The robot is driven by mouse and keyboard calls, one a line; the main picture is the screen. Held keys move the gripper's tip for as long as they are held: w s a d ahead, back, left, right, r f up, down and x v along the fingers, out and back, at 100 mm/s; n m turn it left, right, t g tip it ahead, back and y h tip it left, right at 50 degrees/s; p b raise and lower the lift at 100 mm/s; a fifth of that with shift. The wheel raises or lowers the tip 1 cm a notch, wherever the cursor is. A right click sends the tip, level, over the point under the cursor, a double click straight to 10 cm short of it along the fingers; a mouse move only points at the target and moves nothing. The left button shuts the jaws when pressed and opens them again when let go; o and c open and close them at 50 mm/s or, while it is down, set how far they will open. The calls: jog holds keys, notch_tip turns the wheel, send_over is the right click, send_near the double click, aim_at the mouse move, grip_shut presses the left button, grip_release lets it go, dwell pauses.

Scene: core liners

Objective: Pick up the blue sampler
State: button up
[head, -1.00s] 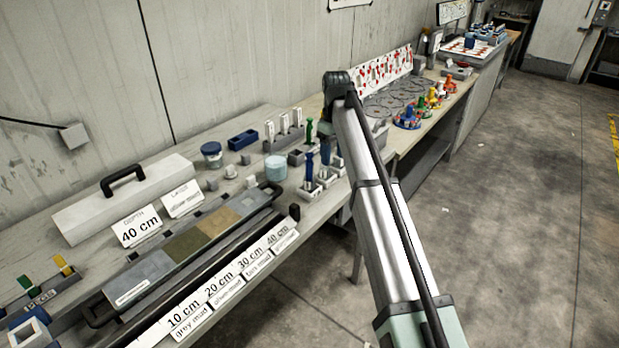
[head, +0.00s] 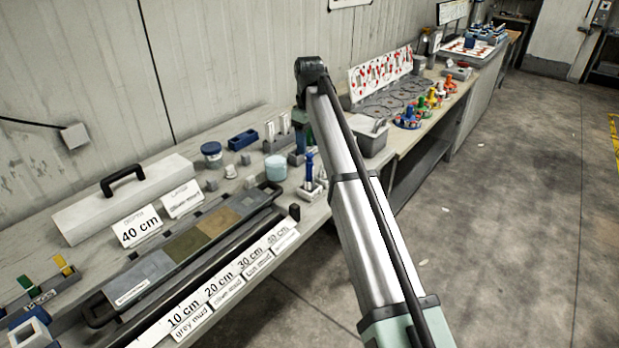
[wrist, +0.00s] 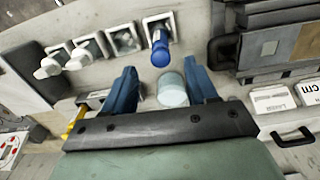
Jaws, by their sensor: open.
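The blue sampler (head: 309,168) stands upright in a small grey holder near the bench's front edge. In the wrist view the blue sampler (wrist: 160,50) shows end-on, with its square holder (wrist: 158,24) behind it. My gripper (wrist: 160,66) is open, its two blue fingers apart and nothing held. The sampler lies just past the fingertips, roughly centred between them in that view. In the head view my arm hides most of the gripper, which is above the bench behind the sampler.
A pale blue jar (wrist: 172,92) shows between the fingers, lower down on the bench. More grey holders (wrist: 88,50) with pale pieces stand in a row to the left. A core tray (head: 200,238) and a grey case (head: 125,198) with a black handle occupy the bench's left.

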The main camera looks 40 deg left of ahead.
aim_at(310, 154)
jog(key=shift+d+f, duration=0.15)
jog(key=shift+f, duration=3.15)
grip_shut()
